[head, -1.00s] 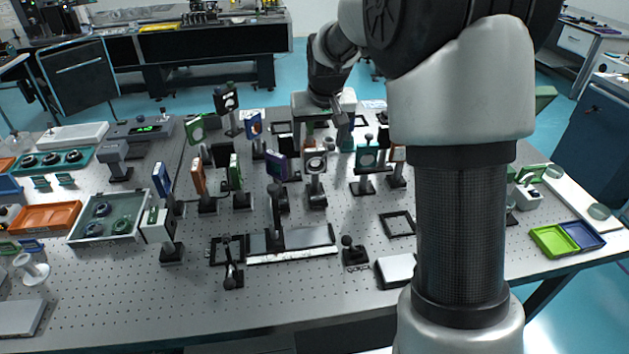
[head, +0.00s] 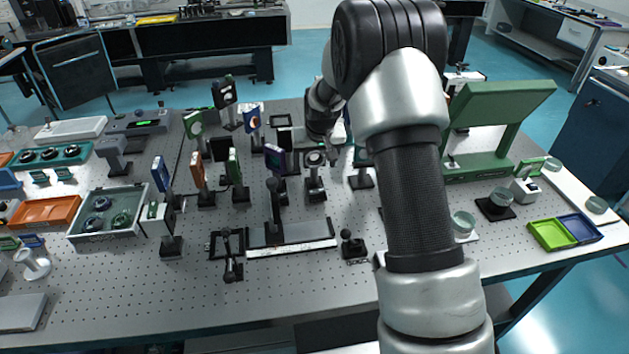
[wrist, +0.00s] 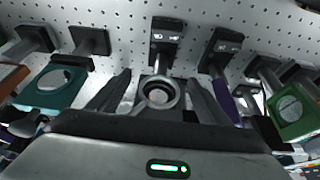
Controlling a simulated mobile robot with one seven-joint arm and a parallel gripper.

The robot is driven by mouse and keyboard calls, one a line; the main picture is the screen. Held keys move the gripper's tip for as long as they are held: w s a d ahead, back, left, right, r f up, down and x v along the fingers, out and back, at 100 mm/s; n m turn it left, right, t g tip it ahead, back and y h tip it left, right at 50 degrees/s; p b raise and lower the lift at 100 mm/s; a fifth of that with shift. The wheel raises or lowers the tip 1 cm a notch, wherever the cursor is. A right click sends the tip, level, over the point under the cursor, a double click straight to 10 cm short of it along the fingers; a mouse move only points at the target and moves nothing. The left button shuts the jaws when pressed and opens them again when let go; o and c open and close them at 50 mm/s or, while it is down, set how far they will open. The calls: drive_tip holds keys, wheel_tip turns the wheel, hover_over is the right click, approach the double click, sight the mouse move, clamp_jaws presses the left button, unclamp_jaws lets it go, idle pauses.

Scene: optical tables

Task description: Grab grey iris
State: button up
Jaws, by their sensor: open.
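The grey iris (head: 315,158) is a ring-shaped mount on a dark post and base, standing upright near the middle of the table. In the wrist view, the iris (wrist: 158,93) shows its round ring between my two fingers, with its base behind. My gripper (wrist: 157,84) is open, one finger on each side of the ring. Whether either finger touches it I cannot tell. In the head view my gripper (head: 336,151) is low beside the iris, partly hidden by my arm.
Close neighbours are a teal mount (wrist: 50,88), a purple mount (wrist: 225,100) and a green mount (wrist: 297,112). A large green stand (head: 490,140) is at the right. The front of the perforated table (head: 300,285) is mostly clear.

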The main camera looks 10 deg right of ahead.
drive_tip(key=shift+f, duration=0.15)
clamp_jaws()
drive_tip(key=shift+w, duration=0.1)
idle(0.3)
